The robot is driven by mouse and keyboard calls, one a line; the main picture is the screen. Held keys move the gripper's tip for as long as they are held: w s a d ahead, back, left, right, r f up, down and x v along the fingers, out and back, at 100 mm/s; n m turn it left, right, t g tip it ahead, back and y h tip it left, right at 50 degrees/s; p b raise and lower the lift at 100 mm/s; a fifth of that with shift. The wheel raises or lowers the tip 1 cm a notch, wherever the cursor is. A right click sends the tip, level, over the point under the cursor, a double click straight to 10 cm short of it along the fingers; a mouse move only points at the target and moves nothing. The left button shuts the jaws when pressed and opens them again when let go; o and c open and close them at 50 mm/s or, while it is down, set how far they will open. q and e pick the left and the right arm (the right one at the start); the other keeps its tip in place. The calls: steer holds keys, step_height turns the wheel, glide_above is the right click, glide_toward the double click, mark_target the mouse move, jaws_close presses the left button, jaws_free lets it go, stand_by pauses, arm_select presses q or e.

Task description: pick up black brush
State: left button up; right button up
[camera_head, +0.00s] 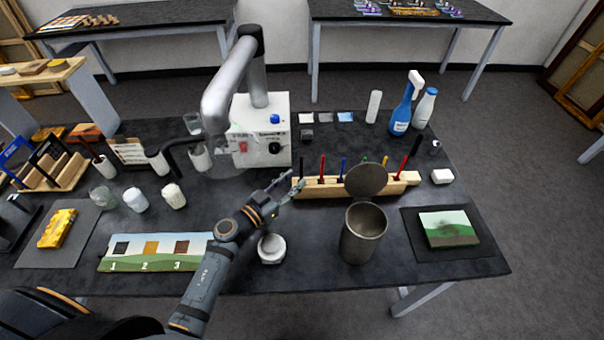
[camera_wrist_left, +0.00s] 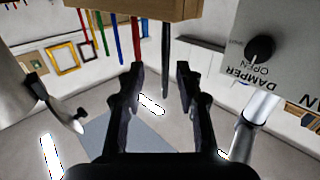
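The black brush (camera_head: 301,166) stands upright at the left end of the wooden brush holder (camera_head: 340,189). In the left wrist view the picture is turned over, and the black brush (camera_wrist_left: 166,60) hangs from the wooden block between the lines of my two fingers. My left gripper (camera_head: 290,183) is at the holder's left end, close to the black brush; its fingers are open in the left wrist view (camera_wrist_left: 160,75). The fingers show no clear contact with the brush. My right gripper is in neither view.
Red (camera_head: 322,167), blue (camera_head: 343,167) and other coloured brushes share the holder. A white box with knobs (camera_head: 262,145) and a jointed grey duct stand behind my gripper. A metal canister (camera_head: 362,240) with raised lid and a small white jar (camera_head: 271,248) stand in front.

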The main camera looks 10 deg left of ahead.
mark_target(301, 172)
arm_select(q)
steer(key=shift+a+f+x, duration=0.15)
steer(key=shift+f+x, duration=0.05)
steer(key=shift+x, duration=1.1)
steer(key=shift+a+f+x, duration=0.1)
steer(key=shift+f+x, duration=0.1)
steer(key=shift+x, duration=1.15)
steer(key=shift+a+r, duration=0.1)
steer(key=shift+c, duration=1.1)
jaws_close()
